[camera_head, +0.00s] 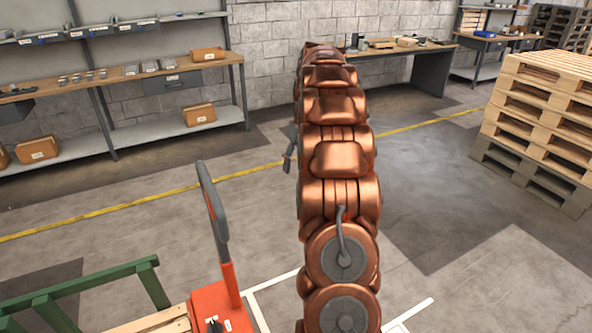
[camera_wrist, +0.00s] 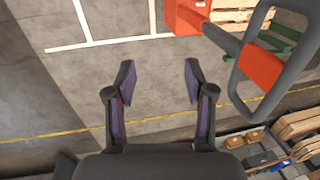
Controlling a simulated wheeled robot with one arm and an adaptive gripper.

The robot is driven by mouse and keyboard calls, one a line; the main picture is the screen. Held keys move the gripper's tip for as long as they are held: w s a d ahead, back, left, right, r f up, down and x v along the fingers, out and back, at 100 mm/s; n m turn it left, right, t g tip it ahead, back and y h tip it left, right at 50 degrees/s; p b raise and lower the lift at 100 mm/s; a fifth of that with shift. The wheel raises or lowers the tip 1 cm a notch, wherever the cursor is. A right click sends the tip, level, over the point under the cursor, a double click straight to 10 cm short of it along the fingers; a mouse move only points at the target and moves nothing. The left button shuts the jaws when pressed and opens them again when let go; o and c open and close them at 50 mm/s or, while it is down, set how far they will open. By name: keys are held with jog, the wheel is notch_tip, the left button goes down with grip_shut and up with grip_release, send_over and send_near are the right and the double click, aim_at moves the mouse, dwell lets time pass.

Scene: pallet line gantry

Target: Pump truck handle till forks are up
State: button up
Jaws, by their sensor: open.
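The truck's handle (camera_head: 212,205) is a dark grey loop on an orange shaft (camera_head: 230,285), standing nearly upright at the lower centre-left in the head view. The shaft rises from the truck's red body (camera_head: 218,308). In the wrist view the grey handle loop (camera_wrist: 302,75) is large at the right, with the red body (camera_wrist: 185,16) at the top. My gripper (camera_wrist: 158,80) is open and empty, with bare floor between its fingers. The handle is to the right of the fingers, apart from them. In the head view my arm hides most of the gripper. I cannot make out the forks.
A green frame (camera_head: 80,290) and pale wooden boards (camera_head: 155,323) are beside the truck. Shelving (camera_head: 180,128) with boxes lines the left wall, and a workbench (camera_head: 425,62) stands behind. Stacked pallets (camera_head: 540,105) are at the right. Floor right of my arm is clear.

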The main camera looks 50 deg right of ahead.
notch_tip(320, 180, down, 7)
jog(key=p, duration=0.2)
jog(key=shift+w+f+p, duration=0.15)
jog(key=shift+w+p, duration=0.05)
jog(key=shift+p, duration=0.1)
dwell(0.3)
jog(key=shift+c, duration=0.2)
grip_shut()
dwell(0.4)
jog(key=shift+o, duration=0.2)
grip_release()
